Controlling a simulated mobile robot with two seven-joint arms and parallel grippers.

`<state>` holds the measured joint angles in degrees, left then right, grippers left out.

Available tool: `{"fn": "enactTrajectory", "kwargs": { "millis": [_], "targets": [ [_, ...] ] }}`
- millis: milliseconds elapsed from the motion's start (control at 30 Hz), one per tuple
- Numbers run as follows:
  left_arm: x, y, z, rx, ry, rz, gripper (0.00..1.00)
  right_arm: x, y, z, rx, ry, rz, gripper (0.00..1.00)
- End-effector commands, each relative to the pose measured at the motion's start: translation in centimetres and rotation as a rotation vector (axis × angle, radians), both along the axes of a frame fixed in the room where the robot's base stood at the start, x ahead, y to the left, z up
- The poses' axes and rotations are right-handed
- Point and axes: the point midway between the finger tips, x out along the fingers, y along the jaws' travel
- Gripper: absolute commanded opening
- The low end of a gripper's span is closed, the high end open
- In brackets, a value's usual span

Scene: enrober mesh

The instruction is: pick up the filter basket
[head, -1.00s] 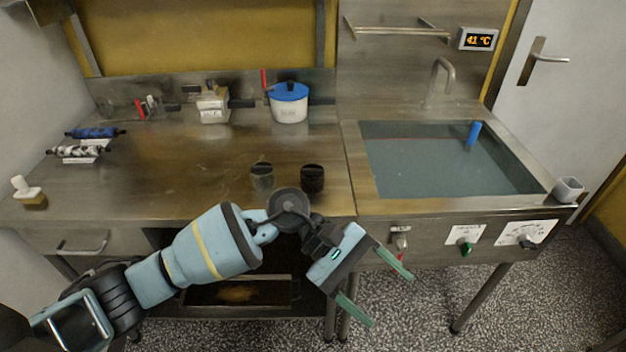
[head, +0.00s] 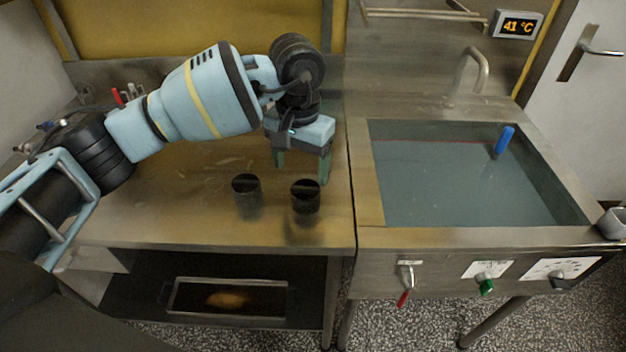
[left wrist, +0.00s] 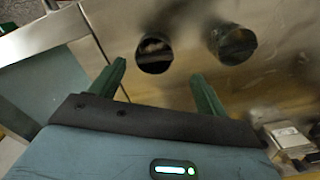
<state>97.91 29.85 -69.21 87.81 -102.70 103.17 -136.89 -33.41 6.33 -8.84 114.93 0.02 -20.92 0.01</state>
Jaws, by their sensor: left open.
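Two dark, round, open-topped cups stand upright side by side on the steel worktop. The left cup (head: 246,192) looks greyer and the right cup (head: 305,196) darker; I cannot tell which is the filter basket. My left gripper (head: 302,168) is open and empty, fingers pointing down, just behind the right cup and apart from it. In the left wrist view, the darker cup (left wrist: 154,54) shows beyond and between the open fingers (left wrist: 160,78), with something pale visible inside. The greyer cup (left wrist: 233,43) is to its right there. My right gripper is not in view.
The water-filled sink (head: 375,205) with a blue object (head: 504,140) in it is right of the worktop (head: 150,215). A shallow tray (head: 190,311) lies on the shelf below. A pale box (left wrist: 287,136) shows in the left wrist view. The worktop around the cups is clear.

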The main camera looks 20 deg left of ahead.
Motion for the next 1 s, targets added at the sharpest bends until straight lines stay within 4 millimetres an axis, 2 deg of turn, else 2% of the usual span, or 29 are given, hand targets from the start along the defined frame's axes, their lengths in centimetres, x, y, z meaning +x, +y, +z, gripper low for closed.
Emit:
{"fn": "enactTrajectory", "kwargs": {
  "millis": [233, 400, 667, 1000],
  "targets": [
    [0.0, 0.0, -0.3, 0.001, 0.001, 0.000, 0.76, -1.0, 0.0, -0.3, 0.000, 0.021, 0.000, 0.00],
    [-0.1, 0.0, -2.0, 0.000, 0.002, 0.001, 0.76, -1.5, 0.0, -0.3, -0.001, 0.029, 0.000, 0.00],
    [-0.1, -0.2, -3.0, -0.001, 0.001, 0.001, 0.76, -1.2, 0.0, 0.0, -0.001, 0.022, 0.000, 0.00],
    [-0.3, -0.8, -7.2, 0.000, 0.000, 0.002, 0.76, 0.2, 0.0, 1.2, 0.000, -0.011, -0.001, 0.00]
  ]
}}
